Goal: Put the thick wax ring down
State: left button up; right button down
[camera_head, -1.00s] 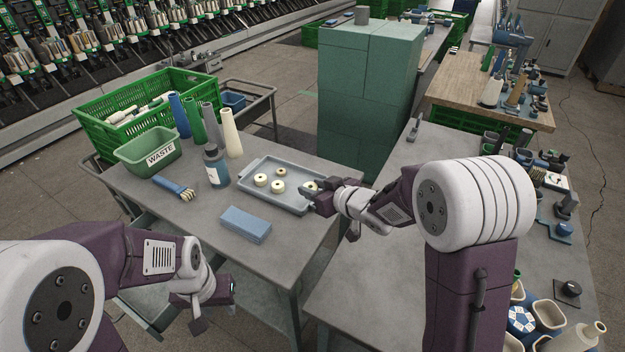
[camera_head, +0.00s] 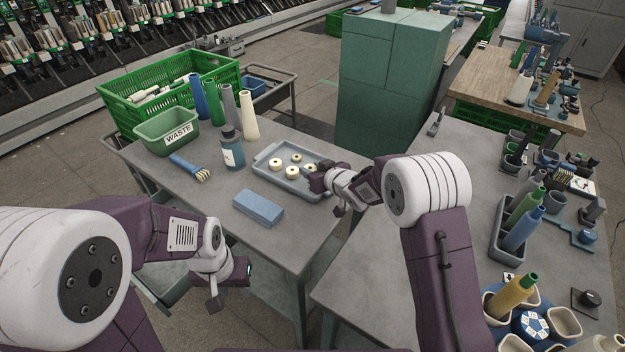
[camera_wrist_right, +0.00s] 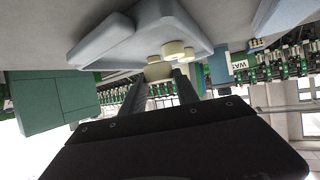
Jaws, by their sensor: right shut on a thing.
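A cream wax ring (camera_head: 309,168) is in the fingers of my right gripper (camera_head: 316,177), at the right part of the grey tray (camera_head: 264,182). In the right wrist view, which looks inverted, the ring (camera_wrist_right: 158,73) sits between the two fingertips, close to the tray (camera_wrist_right: 110,40). I cannot tell whether it touches the tray floor. Other cream rings (camera_head: 275,163) (camera_head: 296,158) (camera_head: 291,173) lie in the tray. My left gripper (camera_head: 240,273) is low in front of the table, away from the tray; its fingers are not clear.
A blue block (camera_head: 258,208) lies in front of the tray. A green cabinet (camera_head: 385,90) rises behind.

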notch_tip(320, 180, down, 4)
jog(key=shift+r+b, duration=0.15)
jog(key=shift+b, duration=0.2)
jog(key=shift+f, duration=0.25)
jog(key=c, duration=0.9)
grip_release()
jog(key=shift+s+r, duration=0.1)
jog(key=shift+r, duration=0.2)
jog(key=v, duration=1.1)
jog(key=shift+s+d, duration=0.3)
